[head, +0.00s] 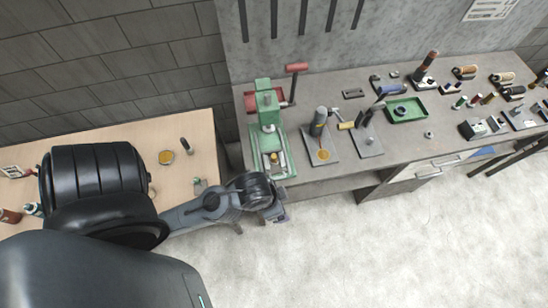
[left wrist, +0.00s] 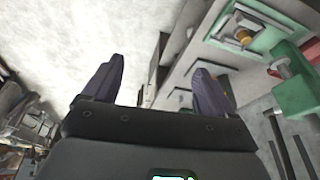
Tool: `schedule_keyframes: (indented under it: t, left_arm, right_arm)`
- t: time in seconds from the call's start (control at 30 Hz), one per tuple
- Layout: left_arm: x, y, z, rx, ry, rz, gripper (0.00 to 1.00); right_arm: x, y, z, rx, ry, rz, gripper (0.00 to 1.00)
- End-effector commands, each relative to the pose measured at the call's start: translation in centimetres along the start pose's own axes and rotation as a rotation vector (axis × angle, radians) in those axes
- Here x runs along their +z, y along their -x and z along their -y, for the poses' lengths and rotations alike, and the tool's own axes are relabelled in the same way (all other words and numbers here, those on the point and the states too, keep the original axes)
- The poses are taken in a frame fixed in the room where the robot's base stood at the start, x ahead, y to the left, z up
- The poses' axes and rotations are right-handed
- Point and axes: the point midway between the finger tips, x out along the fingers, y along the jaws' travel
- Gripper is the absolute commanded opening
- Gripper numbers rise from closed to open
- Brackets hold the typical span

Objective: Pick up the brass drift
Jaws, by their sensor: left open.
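My left gripper (head: 279,215) hangs over the pale floor, just in front of the bench edge near the green press. In the left wrist view its two dark fingers (left wrist: 158,66) are spread, with nothing between them. I cannot surely pick out the brass drift. A small brass-coloured piece (head: 274,158) stands in the base of the green press (head: 268,118); it also shows in the left wrist view (left wrist: 243,37), up and right of the fingers. A brass-headed hammer (head: 346,125) lies on the bench. My right gripper is not in view.
The grey bench (head: 308,178) runs along the wall, with a green tray (head: 421,117) and several small tools and parts. Two dark plates (head: 372,150) lie right of the press. The floor in front is clear.

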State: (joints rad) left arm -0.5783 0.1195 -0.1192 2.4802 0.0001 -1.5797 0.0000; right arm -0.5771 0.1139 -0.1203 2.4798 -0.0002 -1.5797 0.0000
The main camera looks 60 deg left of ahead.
Motion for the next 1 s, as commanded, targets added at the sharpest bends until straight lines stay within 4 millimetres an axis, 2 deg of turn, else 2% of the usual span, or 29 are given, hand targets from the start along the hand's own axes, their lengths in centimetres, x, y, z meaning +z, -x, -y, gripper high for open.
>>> schedule_keyframes:
  t: [0.33, 0.6, 0.9, 1.0]
  left_arm:
    - [0.09, -0.02, -0.03, 0.000, -0.001, 0.002, 0.86]
    - [0.10, -0.03, -0.04, 0.001, -0.001, 0.003, 0.45]
    - [0.13, -0.07, -0.02, 0.000, 0.003, 0.003, 0.44]
    - [-0.55, -0.05, -0.05, 0.000, 0.016, -0.033, 0.44]
  right_arm:
    - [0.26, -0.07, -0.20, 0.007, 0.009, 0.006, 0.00]
    - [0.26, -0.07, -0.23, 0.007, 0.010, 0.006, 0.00]
    - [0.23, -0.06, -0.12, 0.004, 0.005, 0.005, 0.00]
    - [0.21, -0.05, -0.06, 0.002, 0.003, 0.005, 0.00]
